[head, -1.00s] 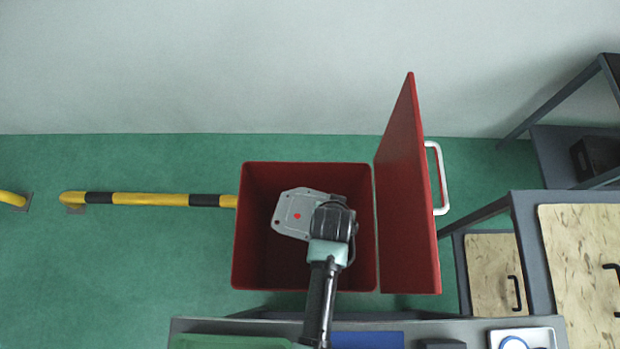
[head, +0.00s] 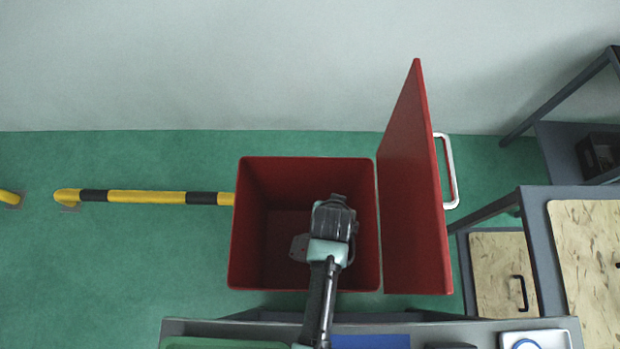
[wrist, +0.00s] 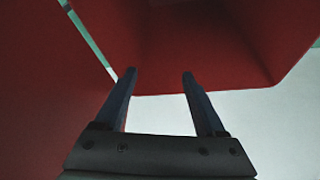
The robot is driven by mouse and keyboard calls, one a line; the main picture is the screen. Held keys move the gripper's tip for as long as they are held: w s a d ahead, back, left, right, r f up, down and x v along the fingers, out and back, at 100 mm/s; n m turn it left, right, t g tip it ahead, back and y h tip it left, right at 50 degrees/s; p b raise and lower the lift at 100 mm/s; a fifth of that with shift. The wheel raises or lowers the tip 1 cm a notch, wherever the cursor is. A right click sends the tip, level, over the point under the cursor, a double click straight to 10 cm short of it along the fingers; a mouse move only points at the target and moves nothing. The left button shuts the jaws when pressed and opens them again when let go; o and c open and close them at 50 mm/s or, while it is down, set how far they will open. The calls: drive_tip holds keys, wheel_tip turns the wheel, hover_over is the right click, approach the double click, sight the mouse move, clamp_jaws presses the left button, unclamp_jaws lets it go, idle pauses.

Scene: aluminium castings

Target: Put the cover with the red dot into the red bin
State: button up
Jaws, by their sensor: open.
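The red bin (head: 258,225) stands open on the floor, with its red lid (head: 412,200) raised at its right side. A grey piece of the cover (head: 298,247) shows low inside the bin, to the left of my wrist. My arm hides most of the cover, and its red dot is not visible now. My gripper (head: 335,203) is above the bin opening. In the wrist view its two fingers (wrist: 159,73) are apart with nothing between them, and red bin walls (wrist: 200,40) show beyond.
A yellow and black rail (head: 140,197) runs left of the bin. A grey shelf and a bench with wood-look panels (head: 590,240) stand at the right. A blue item (head: 370,342) lies on the surface at the front edge. Green floor is free at the left.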

drive_tip(key=p+v, duration=0.2)
drive_tip(key=v, duration=1.1)
drive_tip(key=w+r+t+p, duration=0.1)
drive_tip(key=w+r+t, duration=0.5)
drive_tip(key=w+r, duration=1)
drive_tip(key=w+r+n+t+p, duration=0.1)
drive_tip(key=w+r+t, duration=0.15)
drive_tip(key=r, duration=0.85)
drive_tip(key=w+r+n+t, duration=0.1)
drive_tip(key=r+t, duration=0.3)
drive_tip(key=r, duration=0.6)
drive_tip(key=s+a+r+t, duration=0.1)
drive_tip(key=s+r+t, duration=0.2)
drive_tip(key=r, duration=0.8)
drive_tip(key=s+a+r+t+p, duration=0.1)
drive_tip(key=s+r+t, duration=0.3)
drive_tip(key=r, duration=0.7)
drive_tip(key=s+a+r+n+t+y, duration=0.1)
drive_tip(key=s+a+r+t, duration=0.1)
drive_tip(key=r, duration=1)
drive_tip(key=shift+s+t, duration=0.75)
drive_tip(key=shift+s, duration=0.45)
